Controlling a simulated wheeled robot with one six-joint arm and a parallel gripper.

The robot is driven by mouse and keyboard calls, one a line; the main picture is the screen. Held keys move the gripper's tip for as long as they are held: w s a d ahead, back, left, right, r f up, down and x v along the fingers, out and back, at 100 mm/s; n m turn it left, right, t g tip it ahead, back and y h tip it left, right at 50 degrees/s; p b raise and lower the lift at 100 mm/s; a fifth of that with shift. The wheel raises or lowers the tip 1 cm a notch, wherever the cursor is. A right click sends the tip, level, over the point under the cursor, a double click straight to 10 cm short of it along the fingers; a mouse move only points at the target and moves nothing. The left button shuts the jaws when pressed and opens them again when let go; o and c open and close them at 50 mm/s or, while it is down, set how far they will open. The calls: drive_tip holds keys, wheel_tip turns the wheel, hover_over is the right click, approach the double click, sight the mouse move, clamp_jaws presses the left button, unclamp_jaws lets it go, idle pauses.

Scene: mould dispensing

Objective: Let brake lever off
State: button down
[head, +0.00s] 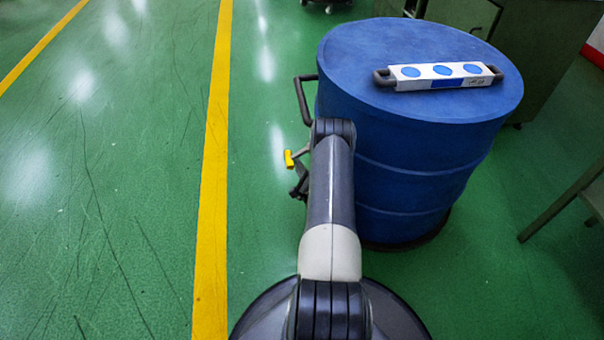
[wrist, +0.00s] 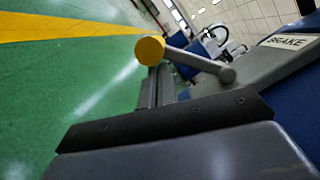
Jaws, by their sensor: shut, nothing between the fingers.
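The brake lever is a grey rod (wrist: 200,62) with a round yellow knob (wrist: 150,49), seen in the wrist view beside a label that seems to read BRAKE (wrist: 290,41). The rod runs from the knob to a pivot at the right. In the head view the yellow knob (head: 289,159) shows left of the blue drum. My gripper (wrist: 156,86) is shut and empty, its fingers pointing at the knob from just below it in the picture. I cannot tell whether they touch it. In the head view my arm hides part of the lever's mount.
The large blue drum (head: 400,135) stands right of my arm, with a white bar with blue ovals (head: 441,74) on top. A dark handle (head: 301,100) sticks out at its left. Green floor with yellow lines (head: 215,150) is clear at left. A table leg (head: 550,210) stands at right.

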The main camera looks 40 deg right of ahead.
sight(289, 163)
drive_tip(key=shift+w+a+r+m+b, duration=0.15)
drive_tip(key=shift+a+r+m+b, duration=0.15)
drive_tip(key=shift+m, duration=0.4)
drive_tip(key=shift+w+a+r+m+h+b, duration=0.45)
drive_tip(key=shift+a+r+m+h+b, duration=0.15)
drive_tip(key=shift+m+b, duration=0.25)
drive_tip(key=shift+w+a+r+b, duration=0.1)
drive_tip(key=shift+a+r+b, duration=0.1)
drive_tip(key=shift+r, duration=0.35)
drive_tip(key=shift+w+a+r+b, duration=0.1)
drive_tip(key=shift+a+r+b, duration=0.05)
drive_tip(key=shift+r, duration=0.35)
drive_tip(key=shift+w+a+r+b, duration=0.1)
drive_tip(key=shift+a+r+b, duration=0.1)
drive_tip(key=shift+r, duration=1.1)
drive_tip(key=shift+d+r+b, duration=0.1)
drive_tip(key=shift+r+b, duration=0.35)
drive_tip(key=shift+r, duration=0.1)
drive_tip(key=shift+s+r, duration=0.1)
drive_tip(key=shift+r, duration=0.1)
drive_tip(key=shift+f, duration=0.1)
